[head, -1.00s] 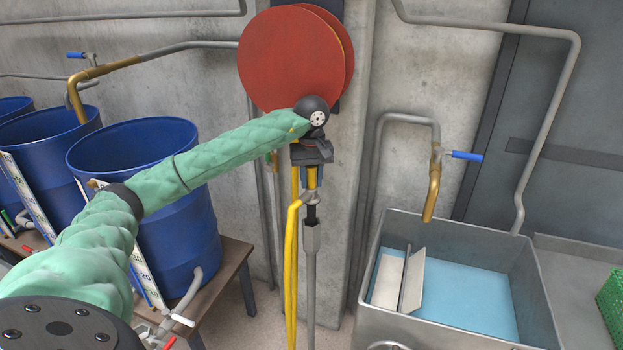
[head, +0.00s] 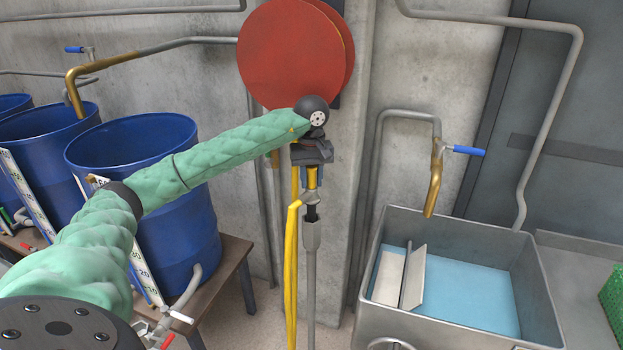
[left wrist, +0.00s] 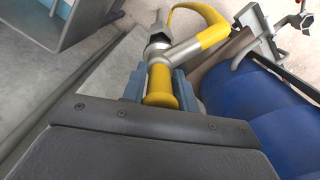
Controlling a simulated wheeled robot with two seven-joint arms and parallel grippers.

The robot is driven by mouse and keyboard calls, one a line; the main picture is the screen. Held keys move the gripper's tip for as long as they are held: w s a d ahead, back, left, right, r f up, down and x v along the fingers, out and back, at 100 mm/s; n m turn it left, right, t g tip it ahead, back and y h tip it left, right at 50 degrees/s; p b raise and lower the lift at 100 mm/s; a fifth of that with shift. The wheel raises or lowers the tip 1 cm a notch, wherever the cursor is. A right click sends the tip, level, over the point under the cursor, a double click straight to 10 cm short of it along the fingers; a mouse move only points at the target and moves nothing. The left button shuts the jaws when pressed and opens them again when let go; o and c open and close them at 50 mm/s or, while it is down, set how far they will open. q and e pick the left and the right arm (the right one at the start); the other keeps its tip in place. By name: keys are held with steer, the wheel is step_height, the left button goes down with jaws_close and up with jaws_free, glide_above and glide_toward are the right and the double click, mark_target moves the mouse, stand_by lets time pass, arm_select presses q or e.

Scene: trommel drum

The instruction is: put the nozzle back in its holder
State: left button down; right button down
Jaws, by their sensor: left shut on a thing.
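The nozzle (head: 312,177) has a yellow grip, a grey metal body with a side branch to a yellow hose (head: 291,255), and a black lower end. My left gripper (head: 312,172) is shut on the yellow grip and holds the nozzle upright. The left wrist view shows the yellow grip (left wrist: 160,88) between the blue-grey fingers. The holder (head: 311,240) is a grey upright tube directly below the nozzle. The black end meets the holder's mouth; I cannot tell how deep it sits inside. My right gripper is out of view.
A red round reel (head: 290,55) is on the concrete pillar behind my left wrist. Blue barrels (head: 180,240) stand on a wooden bench at left. A steel tank (head: 450,325) with blue water stands at right, below a brass tap (head: 435,185).

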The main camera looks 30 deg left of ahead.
mark_target(312, 197)
arm_select(q)
steer(key=shift+f, duration=0.2)
steer(key=shift+f+b, duration=1.4)
steer(key=shift+b, duration=0.05)
steer(key=shift+f+b, duration=0.3)
steer(key=shift+f, duration=0.05)
steer(key=shift+f+b, duration=1.2)
steer(key=shift+f, duration=0.1)
steer(key=c, duration=1)
jaws_free()
steer(key=shift+r+p, duration=1.3)
steer(key=shift+r, duration=3.2)
